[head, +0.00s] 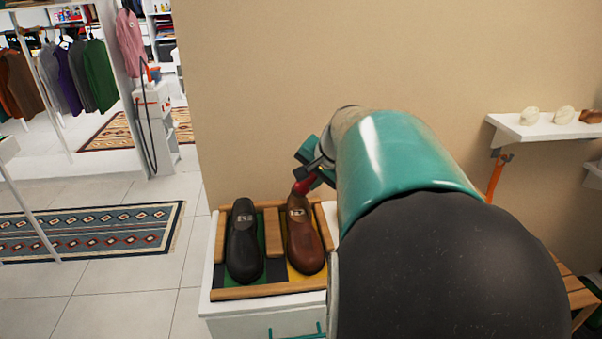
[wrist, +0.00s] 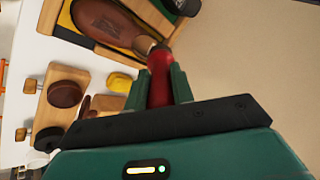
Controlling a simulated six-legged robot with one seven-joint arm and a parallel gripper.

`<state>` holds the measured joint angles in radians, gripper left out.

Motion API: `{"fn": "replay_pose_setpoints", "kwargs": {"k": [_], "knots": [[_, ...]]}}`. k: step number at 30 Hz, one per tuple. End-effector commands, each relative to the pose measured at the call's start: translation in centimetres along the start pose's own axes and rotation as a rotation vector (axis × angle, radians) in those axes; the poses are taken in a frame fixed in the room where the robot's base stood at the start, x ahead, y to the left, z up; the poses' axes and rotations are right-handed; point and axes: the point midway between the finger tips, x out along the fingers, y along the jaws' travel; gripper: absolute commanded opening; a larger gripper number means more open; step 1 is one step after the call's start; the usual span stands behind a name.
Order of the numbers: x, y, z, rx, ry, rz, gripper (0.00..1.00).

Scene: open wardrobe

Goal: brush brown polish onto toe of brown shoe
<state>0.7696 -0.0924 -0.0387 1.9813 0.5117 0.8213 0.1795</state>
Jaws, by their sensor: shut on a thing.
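The brown shoe (head: 305,243) sits in the right slot of a wooden tray (head: 268,291), over a yellow patch. It also shows at the top of the wrist view (wrist: 98,20). My gripper (head: 314,170) is shut on a red-handled brush (wrist: 160,75), above the shoe's far end as seen from the head. In the wrist view the brush tip meets or overlaps one end of the shoe; I cannot tell whether they touch. No polish is clearly visible. My arm hides part of the right side in the head view.
A black shoe (head: 244,245) lies in the left slot. In the wrist view, a round dark-brown item (wrist: 68,92) on a wooden block and a yellow item (wrist: 120,82) are near the tray. The wall stands behind; a shelf (head: 540,128) is at right. Floor is open at left.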

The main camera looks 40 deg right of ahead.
Motion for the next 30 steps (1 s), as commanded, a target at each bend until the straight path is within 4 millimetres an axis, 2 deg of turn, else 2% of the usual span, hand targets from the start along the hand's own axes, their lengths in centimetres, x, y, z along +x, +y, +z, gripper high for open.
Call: {"fn": "replay_pose_setpoints", "kwargs": {"k": [5, 15, 30], "knots": [[0.5, 0.8, 0.3, 0.004, 0.0, 0.0, 0.0], [3.1, 2.7, 1.3, 0.003, 0.001, 0.0, 0.0], [4.0, 2.6, 1.4, 0.001, 0.002, -0.001, 0.0]]}}
